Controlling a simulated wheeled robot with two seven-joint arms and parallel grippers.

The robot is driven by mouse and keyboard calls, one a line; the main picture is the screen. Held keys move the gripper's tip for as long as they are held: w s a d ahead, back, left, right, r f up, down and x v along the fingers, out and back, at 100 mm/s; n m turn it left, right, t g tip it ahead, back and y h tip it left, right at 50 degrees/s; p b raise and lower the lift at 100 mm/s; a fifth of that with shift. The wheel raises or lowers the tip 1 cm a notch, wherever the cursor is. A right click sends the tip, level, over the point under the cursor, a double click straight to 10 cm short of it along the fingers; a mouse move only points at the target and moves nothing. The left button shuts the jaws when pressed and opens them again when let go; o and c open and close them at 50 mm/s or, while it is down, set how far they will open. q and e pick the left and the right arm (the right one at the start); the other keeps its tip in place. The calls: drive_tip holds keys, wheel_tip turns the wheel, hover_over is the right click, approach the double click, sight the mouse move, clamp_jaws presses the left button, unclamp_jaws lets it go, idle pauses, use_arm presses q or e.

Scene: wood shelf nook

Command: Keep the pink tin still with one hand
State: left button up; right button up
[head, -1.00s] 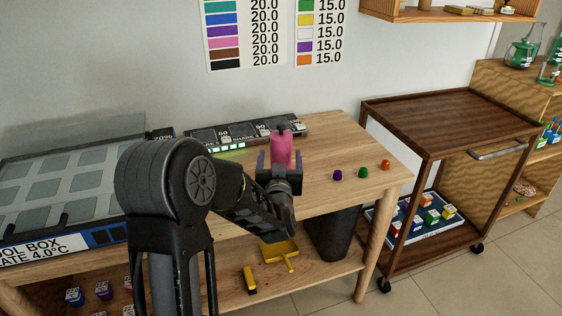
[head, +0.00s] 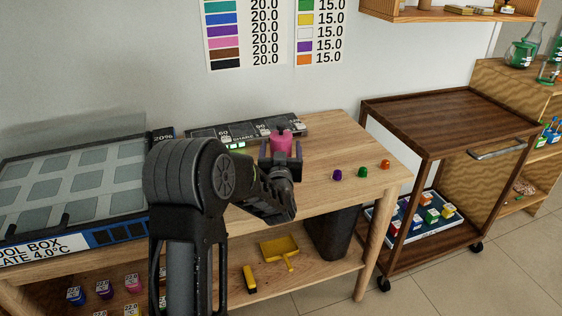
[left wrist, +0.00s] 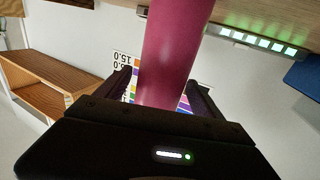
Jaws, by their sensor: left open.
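The pink tin (head: 281,139) stands upright on the wooden workbench (head: 330,150), close to the charging strip at the back. My left gripper (head: 281,150) is open, with one finger on each side of the tin. Its palm hides the lower part of the tin in the head view. In the left wrist view the tin (left wrist: 176,45) runs between the two dark fingers, with a gap showing on at least one side. I cannot tell whether a finger touches it. My right gripper is not in view.
Purple (head: 337,174), green (head: 362,172) and orange (head: 385,164) caps lie on the bench to the right. A cool box (head: 75,190) fills the bench's left end. A dark wooden cart (head: 450,115) stands at right. A yellow dustpan (head: 279,248) lies on the lower shelf.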

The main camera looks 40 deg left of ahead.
sight(281, 125)
use_arm(q)
drive_tip(key=shift+c, duration=0.5)
drive_tip(key=c, duration=1.4)
wheel_tip(281, 125, up, 10)
drive_tip(key=shift+r+p, duration=0.1)
drive_tip(key=shift+p, duration=0.35)
drive_tip(key=o, duration=0.8)
clamp_jaws()
